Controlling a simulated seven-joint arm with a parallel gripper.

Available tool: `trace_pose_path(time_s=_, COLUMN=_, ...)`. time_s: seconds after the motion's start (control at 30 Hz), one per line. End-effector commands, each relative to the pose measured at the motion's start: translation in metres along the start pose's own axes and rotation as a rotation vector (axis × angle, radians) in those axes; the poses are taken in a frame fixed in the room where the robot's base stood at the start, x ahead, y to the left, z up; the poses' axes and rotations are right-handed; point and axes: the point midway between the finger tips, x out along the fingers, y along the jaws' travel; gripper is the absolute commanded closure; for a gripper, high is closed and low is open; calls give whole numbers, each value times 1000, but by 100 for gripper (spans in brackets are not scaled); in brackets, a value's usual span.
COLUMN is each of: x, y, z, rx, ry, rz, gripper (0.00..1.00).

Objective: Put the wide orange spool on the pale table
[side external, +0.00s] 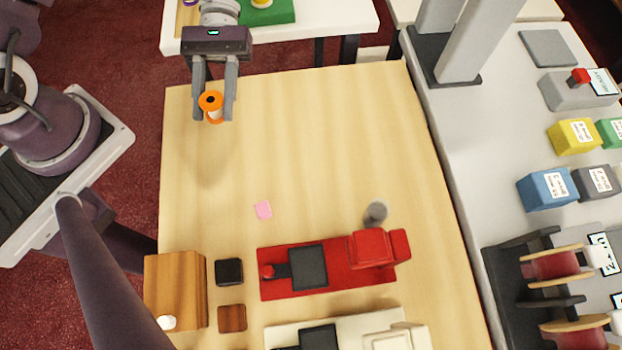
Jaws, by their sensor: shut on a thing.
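The orange spool (211,101) has orange flanges and a pale middle. My gripper (213,110), at the upper left, is shut on it, one finger on each side. The spool is held over the far left part of the pale wood table (320,140), apart from its surface, with a soft shadow below. A white table (340,22) stands behind the wood table. The frame does not settle which of the two is meant by the pale table.
A red device (330,268), a wooden block (176,288), small dark blocks and a pink piece (263,210) occupy the wood table's near part. A grey counter (460,130) with boxes and spools runs along the right. The wood table's middle is clear.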

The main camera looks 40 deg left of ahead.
Motion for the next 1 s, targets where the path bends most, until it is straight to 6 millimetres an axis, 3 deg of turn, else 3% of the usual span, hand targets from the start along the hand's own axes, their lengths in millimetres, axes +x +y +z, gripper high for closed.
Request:
trace_pose_path(time_s=0.1, x=-23, y=44, z=-9, rx=-103, ry=-1, rz=248, gripper=100)
trace_pose_path(time_s=0.2, x=-46, y=71, z=-17, rx=-172, ry=0, rz=419, gripper=100)
trace_pose_path(time_s=0.4, x=-75, y=95, z=-28, rx=-244, ry=0, rz=592, gripper=100)
trace_pose_path(time_s=0.57, x=-75, y=97, z=-34, rx=-250, ry=-1, rz=604, gripper=100)
trace_pose_path(time_s=1.0, x=-40, y=96, z=-116, rx=-249, ry=-1, rz=599, gripper=100)
